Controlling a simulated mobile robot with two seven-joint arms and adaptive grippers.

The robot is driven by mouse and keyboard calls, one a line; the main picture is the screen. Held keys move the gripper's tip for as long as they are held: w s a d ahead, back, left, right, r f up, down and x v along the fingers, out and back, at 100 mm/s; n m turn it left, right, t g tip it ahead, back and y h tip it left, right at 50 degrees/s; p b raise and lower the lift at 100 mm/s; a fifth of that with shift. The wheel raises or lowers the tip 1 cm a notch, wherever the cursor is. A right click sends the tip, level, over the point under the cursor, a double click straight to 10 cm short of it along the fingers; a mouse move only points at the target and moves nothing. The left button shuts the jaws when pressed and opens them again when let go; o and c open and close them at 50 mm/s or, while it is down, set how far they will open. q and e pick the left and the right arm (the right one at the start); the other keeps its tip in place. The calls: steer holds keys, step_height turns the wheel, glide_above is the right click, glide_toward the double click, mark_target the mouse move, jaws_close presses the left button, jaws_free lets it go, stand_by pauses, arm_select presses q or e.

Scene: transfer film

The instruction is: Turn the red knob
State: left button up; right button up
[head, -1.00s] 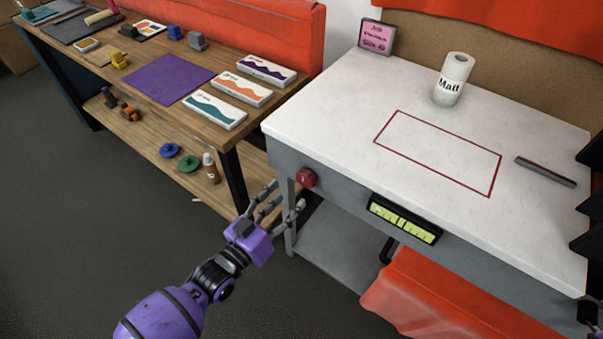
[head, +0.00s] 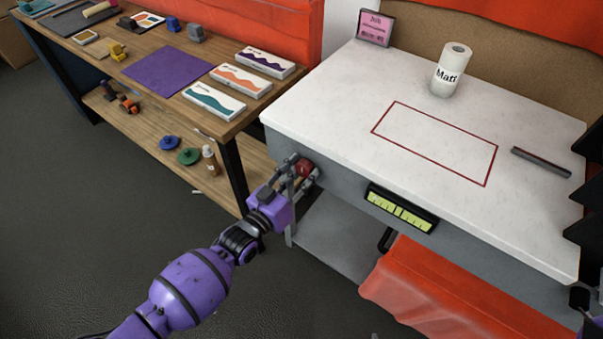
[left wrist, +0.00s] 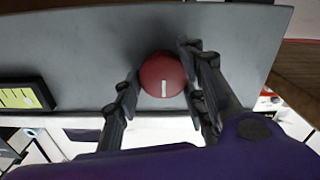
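The red knob (head: 304,168) is on the front face of the white-topped table, near its left corner. In the left wrist view the knob (left wrist: 162,74) shows as a red disc with a short white mark at its lower middle. My left gripper (head: 299,174) is at the knob, its fingers on either side. In the left wrist view the left gripper's fingers (left wrist: 160,90) are apart, with the knob between and slightly beyond them. A gap shows beside the left finger; contact at the right finger cannot be told. My right gripper is not clearly in view.
The white table top (head: 330,105) carries a roll labelled Matt (head: 450,72), a dark bar (head: 540,162) and a pink sign (head: 375,28). A yellow-green gauge panel (head: 401,208) is right of the knob. A wooden bench (head: 225,128) stands left.

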arm_select(q)
steer(key=c, duration=0.5)
arm_select(e)
steer(key=shift+s, duration=0.15)
